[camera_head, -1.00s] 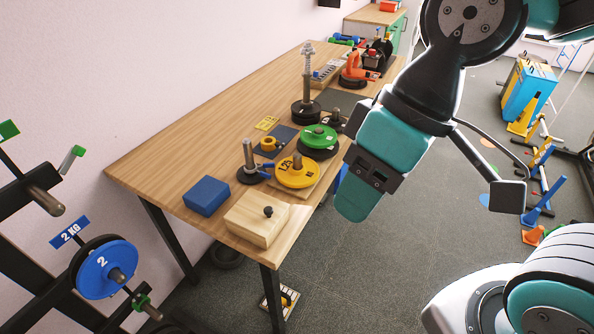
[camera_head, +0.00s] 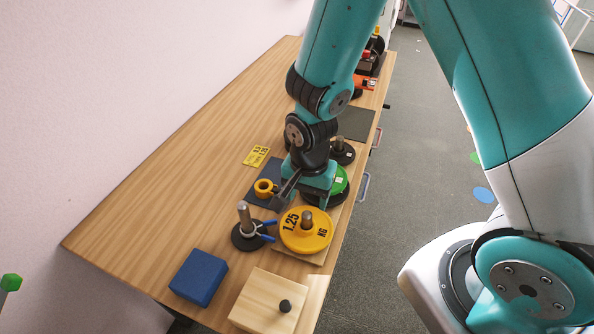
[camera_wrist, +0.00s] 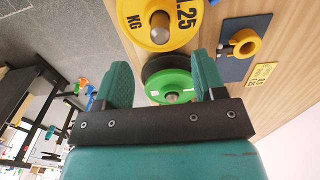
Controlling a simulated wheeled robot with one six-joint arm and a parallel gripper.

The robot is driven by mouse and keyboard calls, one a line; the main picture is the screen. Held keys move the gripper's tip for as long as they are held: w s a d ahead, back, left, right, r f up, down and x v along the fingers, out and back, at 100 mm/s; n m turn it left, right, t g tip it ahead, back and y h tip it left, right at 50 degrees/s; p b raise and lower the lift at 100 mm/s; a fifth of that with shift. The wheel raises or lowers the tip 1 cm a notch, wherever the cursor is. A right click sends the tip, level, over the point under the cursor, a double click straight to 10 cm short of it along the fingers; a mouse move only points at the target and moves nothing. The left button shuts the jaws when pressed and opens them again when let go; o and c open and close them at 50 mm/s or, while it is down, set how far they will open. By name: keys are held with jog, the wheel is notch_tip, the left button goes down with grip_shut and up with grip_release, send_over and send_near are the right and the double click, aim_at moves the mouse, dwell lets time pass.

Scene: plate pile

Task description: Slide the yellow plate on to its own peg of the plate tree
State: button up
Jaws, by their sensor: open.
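The yellow plate (camera_head: 290,238), marked 1.25 KG, lies flat on a wooden board with a metal post through its middle. It also shows at the top of the wrist view (camera_wrist: 133,20). My gripper (camera_head: 311,200) is open above the table, just behind the yellow plate and over the green plate (camera_head: 341,184). In the wrist view the green plate (camera_wrist: 168,84) appears between my open fingers (camera_wrist: 162,80), which hold nothing. Of the plate tree, only what looks like a green peg tip (camera_head: 10,282) shows at the left edge; its pegs are out of view.
Near the yellow plate are a blue block (camera_head: 198,277), a wooden box with a black knob (camera_head: 262,302), a black-based metal post with blue-handled clamp (camera_head: 246,233) and a yellow collar (camera_head: 264,188) on a dark mat. The table's left half is clear.

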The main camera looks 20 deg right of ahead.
aim_at(306, 221)
jog(key=shift+w+f, duration=0.1)
jog(key=shift+f, duration=0.05)
jog(key=shift+f+b, duration=4.05)
jog(key=shift+f, duration=0.85)
jog(key=c, duration=1.1)
jog(key=shift+r, duration=0.1)
